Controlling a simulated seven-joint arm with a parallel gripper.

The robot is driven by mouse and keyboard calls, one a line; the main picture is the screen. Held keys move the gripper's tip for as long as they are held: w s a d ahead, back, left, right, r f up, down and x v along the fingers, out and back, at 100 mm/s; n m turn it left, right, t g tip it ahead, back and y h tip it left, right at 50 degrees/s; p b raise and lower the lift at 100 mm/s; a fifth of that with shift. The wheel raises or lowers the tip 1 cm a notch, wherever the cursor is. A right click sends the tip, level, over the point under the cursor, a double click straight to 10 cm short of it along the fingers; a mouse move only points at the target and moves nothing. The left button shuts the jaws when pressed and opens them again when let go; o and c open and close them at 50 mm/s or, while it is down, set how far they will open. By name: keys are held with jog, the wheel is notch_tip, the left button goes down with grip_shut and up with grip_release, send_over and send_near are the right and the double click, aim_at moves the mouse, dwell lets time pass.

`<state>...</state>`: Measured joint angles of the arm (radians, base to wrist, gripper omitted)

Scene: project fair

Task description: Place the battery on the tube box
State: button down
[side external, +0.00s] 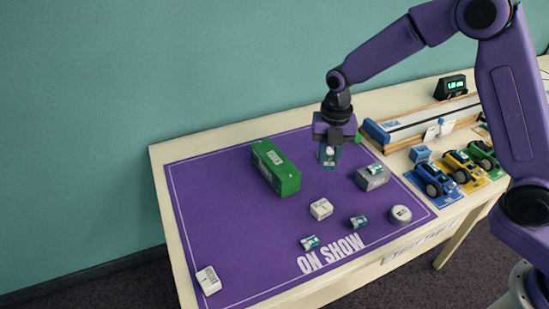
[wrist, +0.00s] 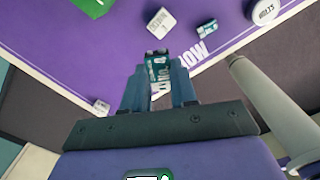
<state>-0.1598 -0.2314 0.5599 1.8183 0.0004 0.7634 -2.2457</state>
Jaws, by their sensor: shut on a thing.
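My gripper (side external: 330,146) is above the back right part of the purple mat, shut on a small teal and white battery (side external: 328,161). In the wrist view the battery (wrist: 157,58) sits between the two fingers (wrist: 159,80), its end sticking out past them. A long green box (side external: 277,168) lies to the left of my gripper; only its corner (wrist: 93,5) shows in the wrist view. A grey box (side external: 371,180) with a small teal and white piece on top stands to the right. The labels are too small to tell which is the tube box.
A white box (side external: 321,209), two small teal and white pieces (side external: 310,242) (side external: 358,222) and a round tin (side external: 400,215) are on the front mat. Another white box (side external: 208,280) is at front left. Toy cars (side external: 434,181) and a track (side external: 420,120) stand right. The left mat is clear.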

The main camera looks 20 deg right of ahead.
jog(key=shift+w+d+r+n, duration=0.2)
jog(key=shift+d+n, duration=0.05)
jog(key=shift+d, duration=0.15)
jog(key=shift+w+d+r+n, duration=0.2)
jog(key=shift+d+n, duration=0.05)
jog(key=shift+d, duration=0.1)
jog(key=shift+w, duration=0.25)
jog(key=w+a+f, duration=0.2)
jog(key=w+f, duration=0.2)
jog(key=w, duration=0.4)
send_over(292, 167)
jog(key=f, duration=0.4)
jog(key=shift+s+d+f, duration=0.1)
jog(key=shift+s+f, duration=0.25)
jog(key=shift+s, duration=0.05)
jog(key=shift+w+f, duration=0.4)
jog(key=shift+f, duration=1.7)
jog(key=c, duration=0.9)
grip_release()
jog(key=shift+f, duration=0.15)
